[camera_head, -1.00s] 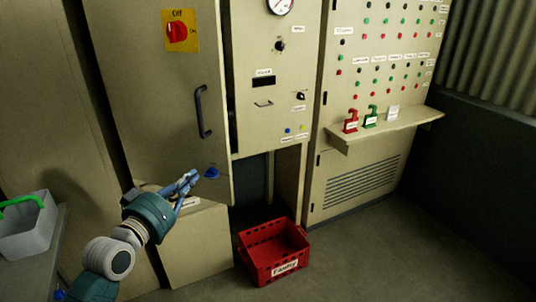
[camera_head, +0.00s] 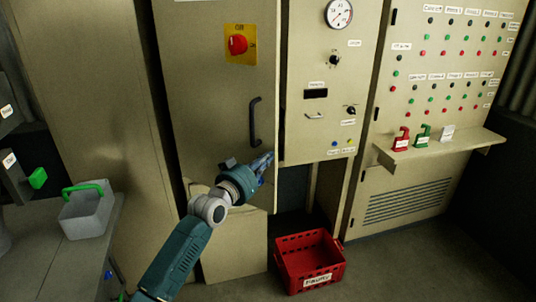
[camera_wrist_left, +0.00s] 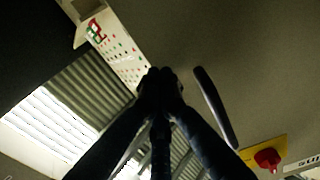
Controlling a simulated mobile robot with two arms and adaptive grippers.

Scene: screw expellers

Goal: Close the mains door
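The mains door (camera_head: 205,110) is the tall beige cabinet door left of centre in the head view. It bears a dark vertical handle (camera_head: 255,121) and a red switch (camera_head: 238,44) on a yellow plate. A dark line runs along its right edge; I cannot tell how far it stands open. My left gripper (camera_head: 264,162) is in front of the door's lower right part, below the handle. In the left wrist view, its dark fingers (camera_wrist_left: 160,85) meet at the tips with nothing visible between them. The handle (camera_wrist_left: 215,108) is beside them there. My right gripper is out of view.
A red crate (camera_head: 310,262) stands on the floor below the gauge panel (camera_head: 310,135). A shelf (camera_head: 440,151) with red and green tags juts out at right. A grey bin (camera_head: 86,212) with a green handle sits on a surface at left.

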